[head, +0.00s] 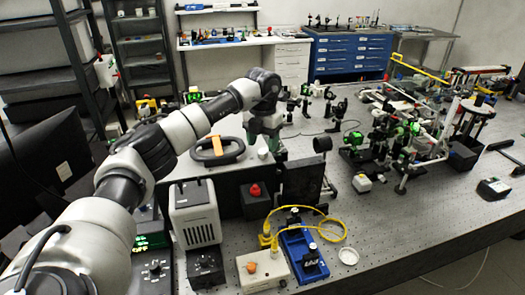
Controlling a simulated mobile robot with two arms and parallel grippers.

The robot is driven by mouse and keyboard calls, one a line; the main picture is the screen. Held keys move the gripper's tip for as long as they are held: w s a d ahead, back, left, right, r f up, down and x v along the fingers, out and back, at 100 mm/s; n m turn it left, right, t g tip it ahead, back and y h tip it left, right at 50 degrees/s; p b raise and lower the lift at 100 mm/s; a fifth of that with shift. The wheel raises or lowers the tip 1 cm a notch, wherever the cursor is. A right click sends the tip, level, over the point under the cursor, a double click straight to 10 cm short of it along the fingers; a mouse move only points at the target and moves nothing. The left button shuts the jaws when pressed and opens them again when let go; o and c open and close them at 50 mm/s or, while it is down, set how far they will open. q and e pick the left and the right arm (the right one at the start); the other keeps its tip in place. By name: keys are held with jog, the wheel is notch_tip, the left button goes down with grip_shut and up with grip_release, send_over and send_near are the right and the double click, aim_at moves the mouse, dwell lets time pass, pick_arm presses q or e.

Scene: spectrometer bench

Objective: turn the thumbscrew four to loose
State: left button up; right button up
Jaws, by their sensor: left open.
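My left arm reaches in from the left, and its gripper (267,140) points down over the bench near the middle of the view. It is open, and its fingers are small and partly lost against the dark parts behind. I cannot make out which part is thumbscrew four. A blue mount (303,254) with black and silver knobs sits at the front of the bench, well below the gripper in the picture. A cluster of optical mounts (385,140) stands to the right of the gripper, apart from it. My right gripper is not in view.
A beige box with an orange knob (263,271), a yellow cable (331,222), a white cap (348,256) and a grey-white box (195,214) crowd the front. A dark upright panel (302,180) stands below the gripper in the picture.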

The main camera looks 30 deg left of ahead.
aim_at(262, 152)
pick_arm(q)
notch_tip(262, 152, up, 8)
jog(key=b, duration=0.1)
jog(key=shift+b, duration=0.35)
jog(key=shift+s+f, duration=0.1)
